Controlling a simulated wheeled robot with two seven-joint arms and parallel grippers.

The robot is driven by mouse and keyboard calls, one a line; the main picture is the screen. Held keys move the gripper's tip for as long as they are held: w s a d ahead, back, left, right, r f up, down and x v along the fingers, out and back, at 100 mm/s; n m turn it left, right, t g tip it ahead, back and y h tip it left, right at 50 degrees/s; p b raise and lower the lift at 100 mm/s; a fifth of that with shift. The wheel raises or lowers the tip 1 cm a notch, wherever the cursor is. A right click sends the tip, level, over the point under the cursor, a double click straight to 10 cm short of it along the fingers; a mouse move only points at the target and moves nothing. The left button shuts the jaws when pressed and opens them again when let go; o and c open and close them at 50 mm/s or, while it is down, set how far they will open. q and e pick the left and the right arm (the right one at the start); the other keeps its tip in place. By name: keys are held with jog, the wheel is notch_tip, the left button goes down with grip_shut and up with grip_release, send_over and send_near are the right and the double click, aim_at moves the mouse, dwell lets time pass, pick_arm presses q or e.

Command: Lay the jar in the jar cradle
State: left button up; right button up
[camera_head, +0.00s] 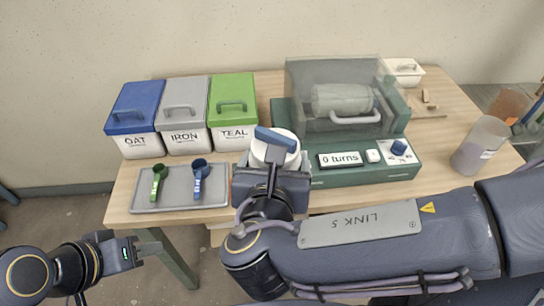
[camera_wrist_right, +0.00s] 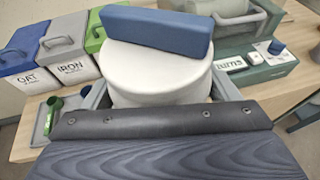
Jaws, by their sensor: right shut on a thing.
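My right gripper (camera_head: 272,178) is shut on the jar (camera_head: 284,149), a white round body with a blue bar across its top. The jar is held in front of the green machine (camera_head: 345,170). In the right wrist view the jar (camera_wrist_right: 155,75) sits between the fingers, roughly upright. The jar cradle is not clear to see; a translucent cover (camera_head: 310,75) stands over the machine, with a grey cylinder shape (camera_head: 342,98) behind it. My left gripper (camera_head: 132,252) is low at the left, off the table and apart from everything; its fingers are too small to judge.
Blue (camera_head: 137,118), grey (camera_head: 183,115) and green (camera_head: 232,112) lidded buckets stand at the back left. A grey tray (camera_head: 180,206) holds a green scoop and a blue scoop. A translucent beaker (camera_head: 478,145) stands right of the machine. A white box (camera_head: 405,72) is behind it.

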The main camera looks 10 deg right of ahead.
aim_at(275, 141)
jog(key=shift+r+p, duration=2.35)
jog(key=shift+r, duration=0.4)
